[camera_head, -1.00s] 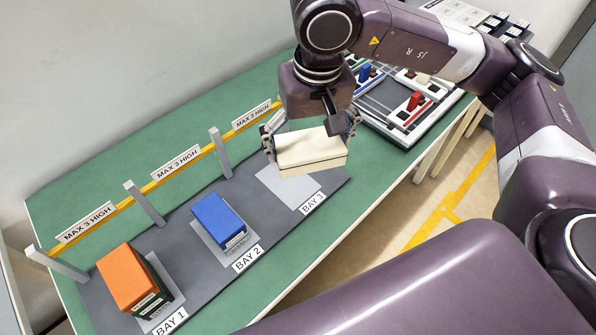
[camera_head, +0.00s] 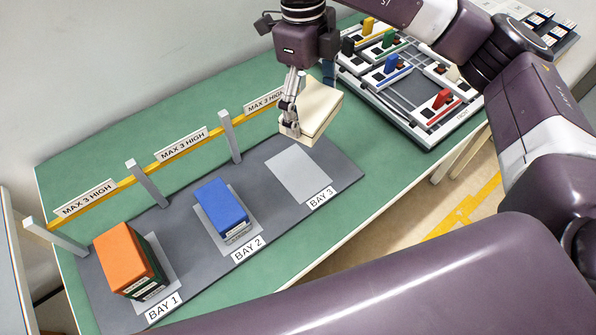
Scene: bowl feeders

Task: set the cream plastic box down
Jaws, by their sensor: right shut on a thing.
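The cream plastic box (camera_head: 320,108) is held in the air by my right gripper (camera_head: 292,108), behind and above the bay 3 end of the grey mat (camera_head: 262,160). The box is turned and looks tilted. My right gripper is shut on it, and one finger shows on its left side. The grey pad of bay 3 (camera_head: 300,174) is bare. The pad of bay 2 (camera_head: 247,239) bears a blue box (camera_head: 218,204). The pad of bay 1 (camera_head: 165,273) bears an orange box (camera_head: 122,258) on top of a dark green one (camera_head: 150,289). My left gripper is not in view.
A yellow rail (camera_head: 151,166) with "MAX 3 HIGH" signs and grey posts (camera_head: 147,184) runs behind the bays. A white rack (camera_head: 425,135) with coloured pieces stands to the right. Green tabletop (camera_head: 345,208) is free in front of bay 3.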

